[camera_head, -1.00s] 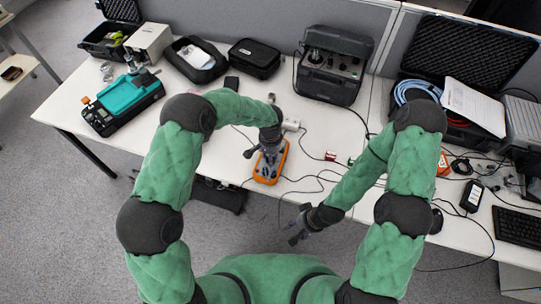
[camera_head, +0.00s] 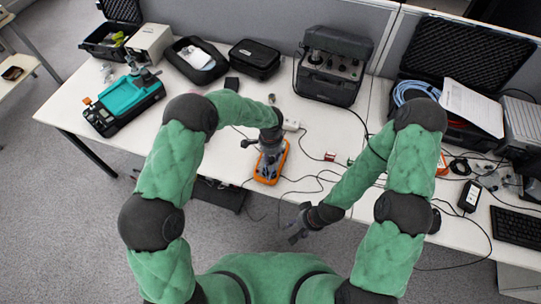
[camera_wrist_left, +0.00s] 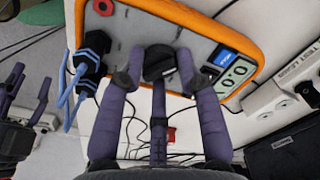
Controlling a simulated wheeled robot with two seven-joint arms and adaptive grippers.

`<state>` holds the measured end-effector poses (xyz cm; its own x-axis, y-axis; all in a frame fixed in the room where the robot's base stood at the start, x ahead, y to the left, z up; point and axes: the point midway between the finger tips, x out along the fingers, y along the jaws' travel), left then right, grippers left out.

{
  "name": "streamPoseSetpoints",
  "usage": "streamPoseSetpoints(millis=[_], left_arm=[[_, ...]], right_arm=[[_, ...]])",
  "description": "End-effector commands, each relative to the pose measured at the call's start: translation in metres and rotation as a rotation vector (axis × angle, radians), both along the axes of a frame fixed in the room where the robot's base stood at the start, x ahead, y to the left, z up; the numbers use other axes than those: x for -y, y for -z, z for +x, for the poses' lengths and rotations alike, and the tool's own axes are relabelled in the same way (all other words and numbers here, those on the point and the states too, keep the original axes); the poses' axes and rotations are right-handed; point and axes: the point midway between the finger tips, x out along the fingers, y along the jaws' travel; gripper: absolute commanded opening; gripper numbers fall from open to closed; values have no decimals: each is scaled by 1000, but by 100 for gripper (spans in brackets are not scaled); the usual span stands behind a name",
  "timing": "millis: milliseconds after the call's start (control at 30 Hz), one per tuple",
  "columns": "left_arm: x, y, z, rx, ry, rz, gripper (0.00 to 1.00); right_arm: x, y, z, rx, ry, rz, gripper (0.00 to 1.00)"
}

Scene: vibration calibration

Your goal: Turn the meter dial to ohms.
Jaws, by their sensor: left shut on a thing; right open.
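The meter has an orange case (camera_head: 266,180) and lies on the white table near its front edge, mostly covered by my left gripper in the head view. In the left wrist view its orange rim (camera_wrist_left: 196,18) and grey face fill the top. The black dial (camera_wrist_left: 160,64) sits in the middle of the face. My left gripper (camera_head: 268,152) is over the meter. In the left wrist view its purple fingers (camera_wrist_left: 157,76) are closed around the dial. The dial's pointer and markings are not readable. My right gripper (camera_head: 297,230) is open and empty, in front of the table edge.
Black and blue plugs (camera_wrist_left: 88,58) sit at the meter's end. A power strip (camera_head: 291,125) lies just behind the meter. Loose cables run to its right. A teal device (camera_head: 131,94) stands at the left, and an equipment case (camera_head: 331,75) behind.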

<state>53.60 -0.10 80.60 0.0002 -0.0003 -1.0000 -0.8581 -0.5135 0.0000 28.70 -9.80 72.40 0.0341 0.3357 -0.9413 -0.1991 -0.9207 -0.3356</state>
Motion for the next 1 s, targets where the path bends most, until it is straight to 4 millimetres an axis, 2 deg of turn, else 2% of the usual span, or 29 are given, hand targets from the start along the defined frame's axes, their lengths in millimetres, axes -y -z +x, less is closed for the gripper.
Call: streamPoseSetpoints(millis=[333,867,900,933,1000], left_arm=[[1,-1,1,5,140,-2,2],[1,-1,1,3,164,-2,2],[1,-1,1,3,164,-2,46],[1,-1,1,3,164,-2,54],[1,-1,0,2,164,-1,58]], right_arm=[[0,-4,0,0,0,0,48],[0,-4,0,0,0,0,48],[0,-4,0,0,0,0,48],[0,-4,0,0,0,0,48],[0,-4,0,0,0,0,48]])
